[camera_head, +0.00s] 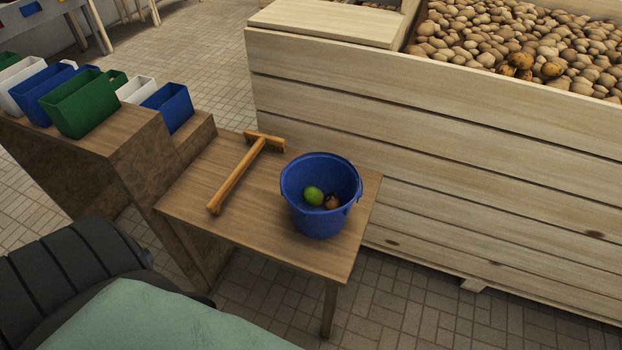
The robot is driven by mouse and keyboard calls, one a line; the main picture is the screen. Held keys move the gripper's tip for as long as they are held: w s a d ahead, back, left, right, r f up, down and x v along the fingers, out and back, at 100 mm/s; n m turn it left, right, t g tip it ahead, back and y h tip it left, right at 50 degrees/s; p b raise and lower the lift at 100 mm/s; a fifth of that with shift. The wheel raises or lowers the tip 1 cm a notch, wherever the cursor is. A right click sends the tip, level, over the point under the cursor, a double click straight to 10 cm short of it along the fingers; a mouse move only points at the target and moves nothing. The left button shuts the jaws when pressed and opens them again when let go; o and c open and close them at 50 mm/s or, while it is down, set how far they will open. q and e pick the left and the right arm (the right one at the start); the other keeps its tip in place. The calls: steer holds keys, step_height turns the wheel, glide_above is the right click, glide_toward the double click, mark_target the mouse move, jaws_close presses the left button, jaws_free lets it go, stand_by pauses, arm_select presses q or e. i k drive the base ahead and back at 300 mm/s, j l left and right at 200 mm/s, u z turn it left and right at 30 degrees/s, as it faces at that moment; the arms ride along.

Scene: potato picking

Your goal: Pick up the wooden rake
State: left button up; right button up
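The wooden rake (238,177) lies flat on a small wooden table (255,222). Its crossbar head is at the table's far edge, near the big crate. Its handle runs toward the near left and ends a little inside the table's left edge. The whole rake shows and nothing covers it. A blue bucket (318,222) stands upright to the right of the rake, apart from the handle and close to the right end of the head. Neither of my grippers is in view.
A large wooden crate (420,165) full of potatoes (500,35) stands behind and right of the table. The bucket holds a green round item (313,195) and a brown one (331,202). Green, white and blue bins (85,105) stand on a higher wooden surface at left.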

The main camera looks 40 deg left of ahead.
mark_target(262, 139)
steer(key=u, duration=1.6)
steer(key=z, duration=2)
steer(key=u, duration=2.4)
